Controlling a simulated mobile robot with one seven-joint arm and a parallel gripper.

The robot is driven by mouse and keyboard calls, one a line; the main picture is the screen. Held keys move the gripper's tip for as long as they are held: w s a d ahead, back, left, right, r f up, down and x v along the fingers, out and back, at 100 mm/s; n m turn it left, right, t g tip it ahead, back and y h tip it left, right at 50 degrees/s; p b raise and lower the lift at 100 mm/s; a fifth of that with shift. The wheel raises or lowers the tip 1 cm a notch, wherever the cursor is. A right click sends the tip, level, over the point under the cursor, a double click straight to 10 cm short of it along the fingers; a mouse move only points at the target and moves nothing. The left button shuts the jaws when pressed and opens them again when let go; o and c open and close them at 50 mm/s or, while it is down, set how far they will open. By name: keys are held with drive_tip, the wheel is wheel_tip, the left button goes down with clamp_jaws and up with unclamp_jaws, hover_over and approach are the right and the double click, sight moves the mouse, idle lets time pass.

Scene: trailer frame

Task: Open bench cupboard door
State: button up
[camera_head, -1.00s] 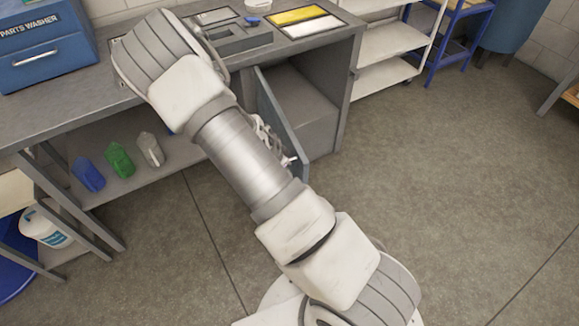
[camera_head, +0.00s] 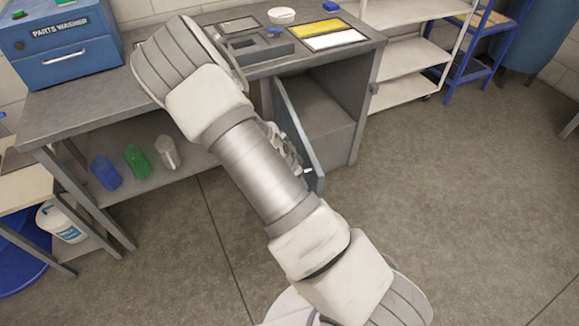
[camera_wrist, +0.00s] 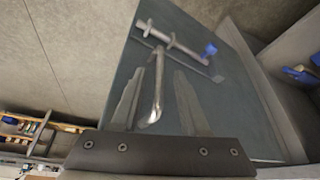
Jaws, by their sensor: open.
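The bench cupboard door (camera_head: 296,130) is a thin blue-grey panel. It stands swung out from the bench, with the grey cupboard interior (camera_head: 322,110) showing behind it. In the wrist view the door (camera_wrist: 235,110) fills the middle. A metal handle (camera_wrist: 157,90), with a bar and a blue end, shows in front of its face. My gripper (camera_wrist: 159,72) is open, with one finger on each side of the handle's long part in the picture. I cannot tell whether either finger touches it. In the head view my arm hides most of the gripper and handle.
The grey bench (camera_head: 85,105) carries a blue parts washer (camera_head: 62,45) and trays. Blue, green and white bottles (camera_head: 137,162) stand on its lower shelf. A white shelf rack (camera_head: 410,57) stands to the right. The floor right of the door is clear.

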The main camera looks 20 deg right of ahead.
drive_tip(key=p+v, duration=0.4)
drive_tip(key=v, duration=1.2)
drive_tip(key=shift+r, duration=0.1)
drive_tip(key=s+a+r+n+y, duration=0.3)
drive_tip(key=s+r, duration=0.1)
drive_tip(key=r, duration=0.3)
drive_tip(key=s+a+r+n+y, duration=0.2)
drive_tip(key=s+r+n+y, duration=0.1)
drive_tip(key=r, duration=0.5)
drive_tip(key=s+d+r+n+t+h, duration=0.1)
drive_tip(key=s+d+r+n+t, duration=0.2)
drive_tip(key=s+r+n, duration=0.4)
drive_tip(key=s+r, duration=0.4)
drive_tip(key=r, duration=0.1)
drive_tip(key=shift+s+d+t+h, duration=0.15)
drive_tip(key=shift+s+t+h, duration=0.05)
drive_tip(key=shift+t+h, duration=0.2)
